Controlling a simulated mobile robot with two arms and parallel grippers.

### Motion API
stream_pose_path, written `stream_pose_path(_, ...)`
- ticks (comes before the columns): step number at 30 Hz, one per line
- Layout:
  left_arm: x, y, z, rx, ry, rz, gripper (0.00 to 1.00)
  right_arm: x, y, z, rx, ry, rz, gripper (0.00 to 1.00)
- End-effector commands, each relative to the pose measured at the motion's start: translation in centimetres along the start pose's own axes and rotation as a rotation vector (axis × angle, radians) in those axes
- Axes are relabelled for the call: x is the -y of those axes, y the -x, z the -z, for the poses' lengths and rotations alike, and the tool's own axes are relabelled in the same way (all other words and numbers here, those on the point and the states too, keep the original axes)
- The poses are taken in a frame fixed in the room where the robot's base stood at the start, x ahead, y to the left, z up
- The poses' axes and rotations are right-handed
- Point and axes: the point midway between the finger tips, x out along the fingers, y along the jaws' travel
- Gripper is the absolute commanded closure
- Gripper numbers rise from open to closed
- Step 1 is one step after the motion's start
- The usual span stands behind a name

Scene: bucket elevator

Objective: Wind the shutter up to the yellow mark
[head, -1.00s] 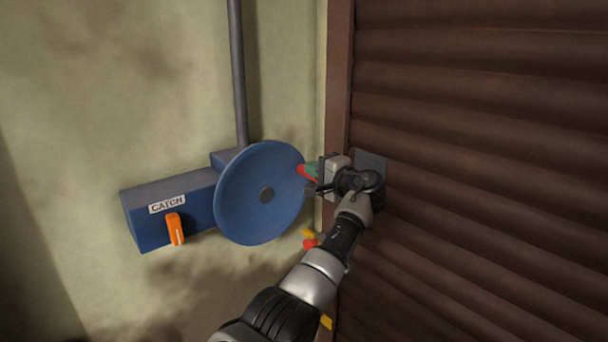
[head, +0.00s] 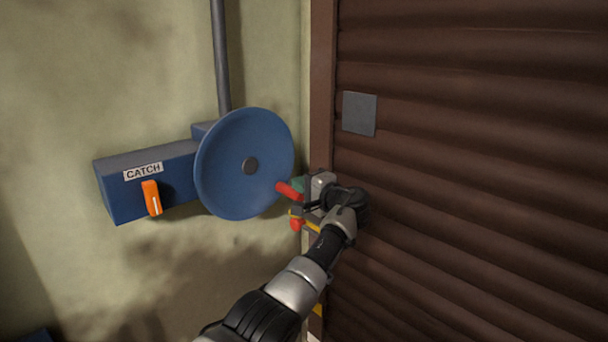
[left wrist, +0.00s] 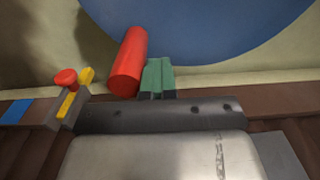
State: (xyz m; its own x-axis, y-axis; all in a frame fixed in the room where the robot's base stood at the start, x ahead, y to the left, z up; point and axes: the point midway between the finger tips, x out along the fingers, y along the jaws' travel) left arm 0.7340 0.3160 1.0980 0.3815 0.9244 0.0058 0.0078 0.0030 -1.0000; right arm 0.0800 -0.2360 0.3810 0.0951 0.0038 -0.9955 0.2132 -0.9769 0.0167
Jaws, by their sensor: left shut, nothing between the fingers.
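The blue wheel (head: 246,165) is mounted on the wall beside the brown ribbed shutter (head: 470,190). Its red handle (head: 288,190) sticks out at the wheel's lower right. My left gripper (head: 298,184) is shut with its green fingertips beside the handle. In the left wrist view the fingertips (left wrist: 158,77) are right of the red handle (left wrist: 129,62), very close; contact is unclear. Yellow pieces show on the shutter's frame, one low down (head: 318,310); which is the mark is unclear. My right gripper is out of view.
A blue box (head: 120,190) labelled CATCH, with an orange lever (head: 152,198), is left of the wheel. A red knob (head: 296,225) with yellow beside it is just below my gripper. A grey plate (head: 360,113) is on the shutter. A grey pipe (head: 220,55) rises above the wheel.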

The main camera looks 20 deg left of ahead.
Motion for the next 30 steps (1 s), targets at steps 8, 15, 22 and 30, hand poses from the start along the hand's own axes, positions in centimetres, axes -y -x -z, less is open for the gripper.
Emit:
stream_pose_path(8,-3.3,0.1,-2.3,-0.004,-0.009,-0.012,1.0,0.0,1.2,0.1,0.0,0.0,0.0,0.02)
stream_pose_path(15,-5.0,0.2,-4.6,-0.004,-0.009,-0.014,1.0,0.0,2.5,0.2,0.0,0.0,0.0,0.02)
stream_pose_path(22,-6.0,0.2,-5.9,-0.002,-0.01,-0.016,1.0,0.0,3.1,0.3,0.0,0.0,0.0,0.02)
stream_pose_path(30,-6.3,0.3,-6.2,-0.002,-0.009,-0.018,1.0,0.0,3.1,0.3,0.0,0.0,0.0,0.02)
